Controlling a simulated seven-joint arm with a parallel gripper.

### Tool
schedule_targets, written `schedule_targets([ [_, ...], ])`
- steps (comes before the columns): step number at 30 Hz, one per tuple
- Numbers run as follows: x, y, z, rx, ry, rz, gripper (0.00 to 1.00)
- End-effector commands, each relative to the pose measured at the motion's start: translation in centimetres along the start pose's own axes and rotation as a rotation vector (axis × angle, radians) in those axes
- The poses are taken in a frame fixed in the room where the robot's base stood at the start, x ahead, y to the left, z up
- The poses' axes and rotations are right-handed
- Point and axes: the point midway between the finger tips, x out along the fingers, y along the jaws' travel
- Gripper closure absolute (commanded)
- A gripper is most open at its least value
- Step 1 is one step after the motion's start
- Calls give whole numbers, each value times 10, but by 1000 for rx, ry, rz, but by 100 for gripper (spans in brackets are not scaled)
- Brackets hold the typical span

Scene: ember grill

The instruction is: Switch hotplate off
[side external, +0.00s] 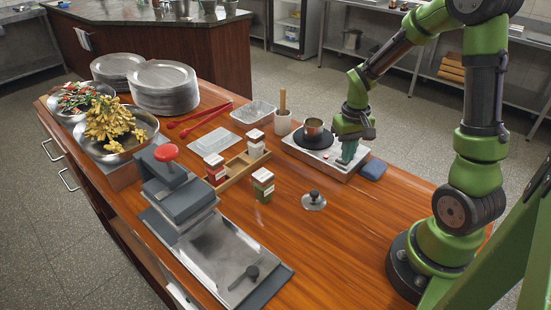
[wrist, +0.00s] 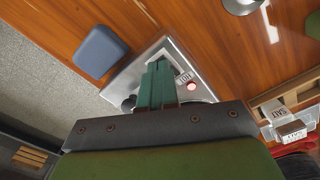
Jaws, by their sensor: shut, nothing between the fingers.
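The hotplate (side external: 334,171) is a silver box with a dark round burner, at the right of the wooden counter. A small copper-coloured pot (side external: 313,132) stands on the burner. My gripper (side external: 347,159) points down over the hotplate's right end, its green fingers shut and empty. In the wrist view the fingers (wrist: 157,67) lie over the hotplate's silver top (wrist: 201,93), beside a small label (wrist: 185,76) and a round red light (wrist: 192,86). I cannot make out a knob; the fingers cover part of the panel. Whether they touch it, I cannot tell.
A blue block (side external: 373,169) lies right of the hotplate, close to my gripper. A pot lid (side external: 314,201) lies in front. A wooden caddy (side external: 240,167) with boxes and a press (side external: 180,195) stand left. The counter's front right is clear.

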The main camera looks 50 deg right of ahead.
Motion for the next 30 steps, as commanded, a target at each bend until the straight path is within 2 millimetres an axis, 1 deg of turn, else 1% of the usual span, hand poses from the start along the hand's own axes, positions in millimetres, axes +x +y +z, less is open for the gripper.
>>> schedule_targets([
  [12, 6, 0, 0, 0, 0, 0, 100],
  [15, 5, 0, 0, 0, 1, 0, 100],
  [17, 2, 0, 0, 0, 2, 0, 100],
  [30, -34, 0, -1, -1, 3, 0, 100],
])
